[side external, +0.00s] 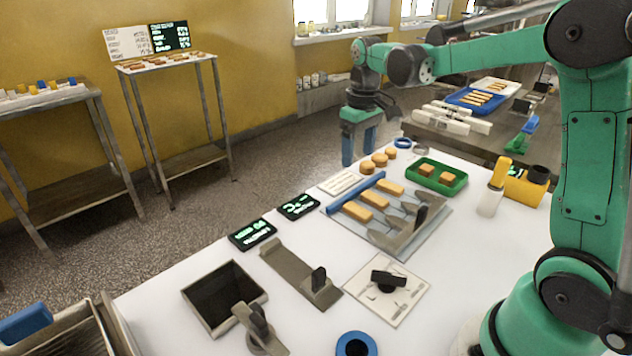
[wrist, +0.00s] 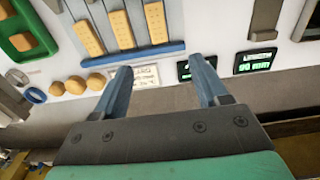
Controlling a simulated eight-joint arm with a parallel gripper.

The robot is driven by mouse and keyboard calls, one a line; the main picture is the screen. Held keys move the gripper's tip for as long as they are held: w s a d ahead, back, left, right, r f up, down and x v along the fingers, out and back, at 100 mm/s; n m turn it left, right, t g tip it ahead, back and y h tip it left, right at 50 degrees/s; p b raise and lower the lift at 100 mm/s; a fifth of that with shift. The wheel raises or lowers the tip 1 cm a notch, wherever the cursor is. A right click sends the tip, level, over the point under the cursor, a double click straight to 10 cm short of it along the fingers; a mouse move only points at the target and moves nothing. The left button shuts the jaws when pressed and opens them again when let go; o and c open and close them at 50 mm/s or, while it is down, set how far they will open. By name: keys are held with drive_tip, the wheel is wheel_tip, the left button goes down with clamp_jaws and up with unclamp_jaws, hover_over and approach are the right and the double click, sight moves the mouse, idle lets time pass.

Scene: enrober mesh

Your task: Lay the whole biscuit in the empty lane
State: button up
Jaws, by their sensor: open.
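My gripper (side external: 359,148) is open and empty, held beyond the far left end of the mesh; its blue fingers (wrist: 160,68) stand apart in the wrist view. The pale mesh (side external: 400,246) has a blue bar (side external: 356,194) across its left end and grey parts at its right. Three long golden biscuits lie on it in parallel: near (side external: 357,211), middle (side external: 374,199) and far (side external: 390,188). Which lane is empty is unclear. A green tray (side external: 462,184) holds two brown biscuit pieces, one left (side external: 425,170) and one right (side external: 445,177); I cannot tell whether either is whole.
Three round biscuits (side external: 379,160) sit beside a white card (side external: 341,183). Two dark displays (side external: 252,234) line the left edge. A white bottle (side external: 490,200) and yellow block (side external: 523,190) stand at right. A dark square bin (side external: 222,295) and a black-knobbed plate (side external: 387,290) are in front.

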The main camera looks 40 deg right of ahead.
drive_tip(key=s+a+t, duration=0.7)
drive_tip(key=s+a, duration=0.2)
drive_tip(key=a, duration=0.2)
drive_tip(key=shift+a+r, duration=0.3)
